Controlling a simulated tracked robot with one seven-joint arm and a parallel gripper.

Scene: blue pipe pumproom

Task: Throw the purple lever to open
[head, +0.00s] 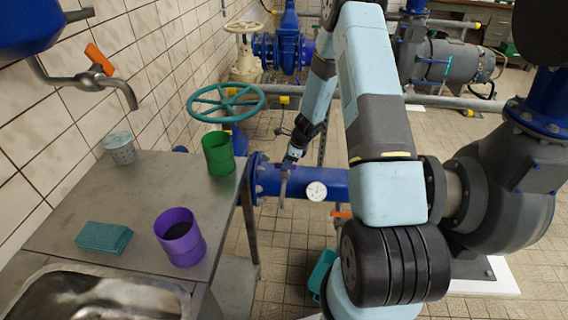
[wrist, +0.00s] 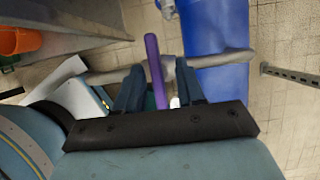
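The purple lever (wrist: 154,70) shows in the wrist view as a slim bar running up and down the picture. It lies between the two fingers of my gripper (wrist: 159,82), with a visible gap on each side. The fingers are apart and do not appear to touch it. The lever's lower end passes behind the dark gripper body. In the head view my gripper (head: 291,150) is low beside the blue pipe (head: 330,183), right of the counter. I cannot make out the purple lever there.
A grey pipe (wrist: 238,56) crosses behind the lever, in front of the blue pipe (wrist: 218,40). A teal handwheel (head: 226,101) stands behind. A perforated strut (wrist: 290,75) is at right.

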